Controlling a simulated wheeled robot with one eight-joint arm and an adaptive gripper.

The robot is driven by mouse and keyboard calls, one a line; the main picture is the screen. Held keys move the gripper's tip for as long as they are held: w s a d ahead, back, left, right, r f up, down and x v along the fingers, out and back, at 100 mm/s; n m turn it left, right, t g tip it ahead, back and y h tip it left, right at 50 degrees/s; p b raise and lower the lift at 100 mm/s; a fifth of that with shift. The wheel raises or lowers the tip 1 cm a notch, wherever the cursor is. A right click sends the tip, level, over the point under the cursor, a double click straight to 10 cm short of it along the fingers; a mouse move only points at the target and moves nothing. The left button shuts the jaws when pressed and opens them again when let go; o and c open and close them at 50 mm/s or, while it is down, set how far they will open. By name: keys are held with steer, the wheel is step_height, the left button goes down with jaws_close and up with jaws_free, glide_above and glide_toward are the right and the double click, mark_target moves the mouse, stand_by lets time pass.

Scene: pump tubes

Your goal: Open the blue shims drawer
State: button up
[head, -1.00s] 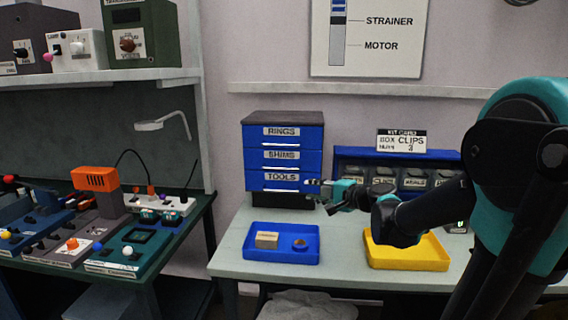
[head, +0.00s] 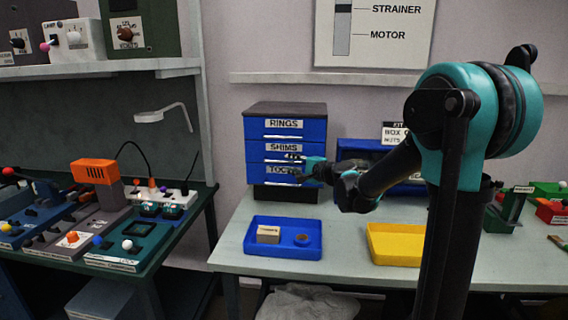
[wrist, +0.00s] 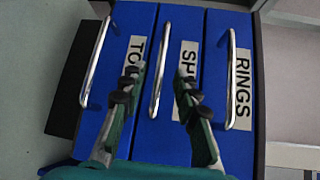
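The blue shims drawer (head: 258,149) is the middle one of a three-drawer blue cabinet and looks closed; its face also shows in the wrist view (wrist: 182,130). Its silver bar handle (wrist: 160,65) runs between my fingers in the wrist view. My gripper (head: 290,164) is in front of the cabinet, around the border of the shims and tools drawers. In the wrist view my gripper (wrist: 160,78) is open, one finger on each side of the shims handle. The fingertips partly cover the TOOLS and SHIMS labels. I cannot tell whether they touch the handle.
The rings drawer (head: 285,130) is above and the tools drawer (head: 258,172) below, both closed. A blue tray (head: 282,251) with a box and a round item lies in front on the table. A yellow tray (head: 394,258) is to its right. A blue clips bin (head: 352,147) stands behind my arm.

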mark_target(286, 162)
steer(key=shift+x, duration=2.3)
steer(key=shift+s, duration=0.1)
jaws_close()
